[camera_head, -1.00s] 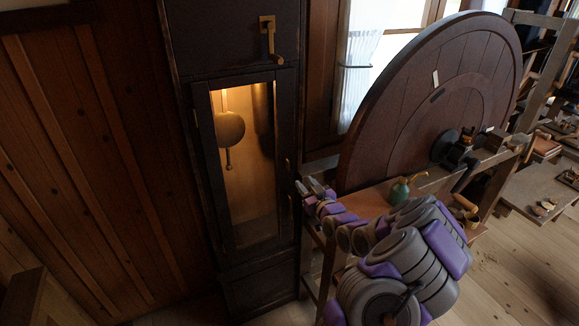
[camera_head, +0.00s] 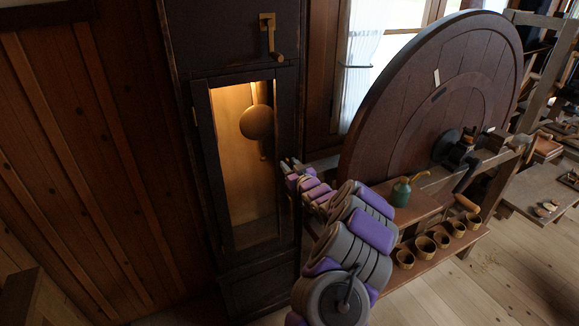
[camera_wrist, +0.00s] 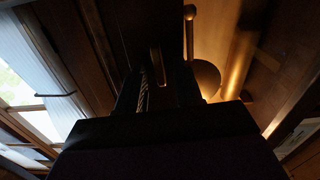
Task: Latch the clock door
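The tall dark clock case (camera_head: 232,40) stands left of centre in the head view. Its glazed door (camera_head: 201,160) looks closed or nearly so; I cannot tell whether it is flush. A brass latch (camera_head: 271,40) is mounted above the door, its arm hanging down with its end near the door's top edge. My gripper (camera_head: 289,166) is at the door's right edge, about mid-height, well below the latch. In the wrist view its dark fingers (camera_wrist: 158,92) stand apart, with a small brass piece (camera_wrist: 156,66), perhaps the door's pull, showing between or beyond them. Contact is unclear.
The pendulum (camera_head: 257,122) hangs inside the lit case and shows in the wrist view (camera_wrist: 207,77). A large wooden wheel (camera_head: 400,110) stands to the right. A wood-panelled wall is left.

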